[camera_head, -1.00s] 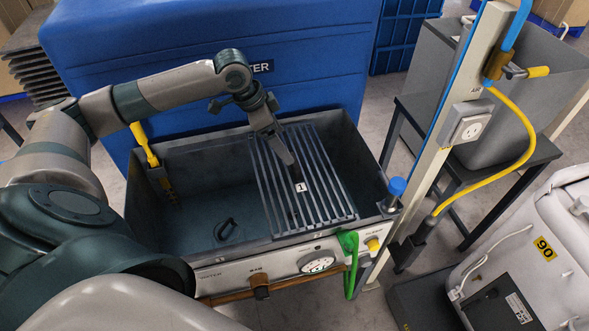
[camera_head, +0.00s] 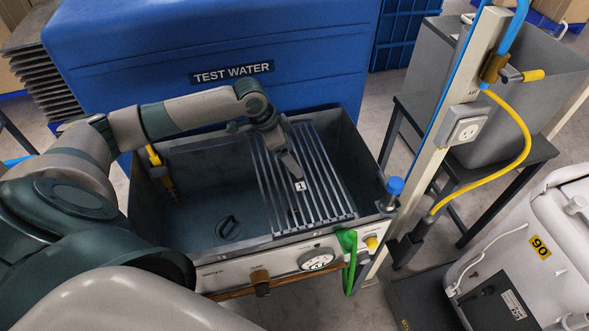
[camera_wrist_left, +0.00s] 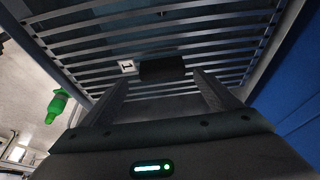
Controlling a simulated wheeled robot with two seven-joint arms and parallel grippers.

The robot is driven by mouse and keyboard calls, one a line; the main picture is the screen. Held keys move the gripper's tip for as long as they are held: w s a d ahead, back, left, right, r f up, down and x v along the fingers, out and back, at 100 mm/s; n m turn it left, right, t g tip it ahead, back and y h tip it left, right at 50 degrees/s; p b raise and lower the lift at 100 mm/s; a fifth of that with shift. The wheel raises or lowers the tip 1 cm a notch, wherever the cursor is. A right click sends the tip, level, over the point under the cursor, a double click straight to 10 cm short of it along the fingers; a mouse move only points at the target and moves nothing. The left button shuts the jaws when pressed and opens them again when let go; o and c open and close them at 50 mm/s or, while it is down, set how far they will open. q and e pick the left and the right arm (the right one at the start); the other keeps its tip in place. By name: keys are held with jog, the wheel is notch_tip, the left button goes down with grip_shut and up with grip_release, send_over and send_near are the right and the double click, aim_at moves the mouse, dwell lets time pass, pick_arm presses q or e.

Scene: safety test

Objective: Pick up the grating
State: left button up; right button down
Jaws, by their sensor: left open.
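The grating (camera_head: 328,190) is a grey panel of parallel slats with a white tag marked 1. It lies across the right part of an open grey tank (camera_head: 362,160). My left gripper (camera_head: 295,172) is over the grating, close to the tag in the head view. In the left wrist view the gripper (camera_wrist_left: 160,85) is open, its two fingers pointing at the slats of the grating (camera_wrist_left: 200,42). A dark block (camera_wrist_left: 162,68) on the grating shows between the fingertips, with the tag beside it. Contact cannot be told. My right gripper is not in view.
A blue container (camera_head: 300,60) labelled TEST WATER stands behind the tank. A yellow-handled tool (camera_head: 155,158) is at the tank's left wall. A metal post (camera_head: 450,120) with hoses stands at the right. A green part (camera_head: 347,240) and a gauge (camera_head: 318,259) are at the front.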

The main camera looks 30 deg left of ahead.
pick_arm(q)
jog(key=shift+a+p+x, duration=0.1)
jog(key=shift+p+x, duration=0.25)
jog(key=shift+x, duration=0.7)
jog(key=shift+a+p+x, duration=0.15)
jog(key=shift+p+x, duration=0.15)
jog(key=shift+x, duration=0.75)
jog(key=shift+w, duration=0.1)
jog(key=c, duration=1.8)
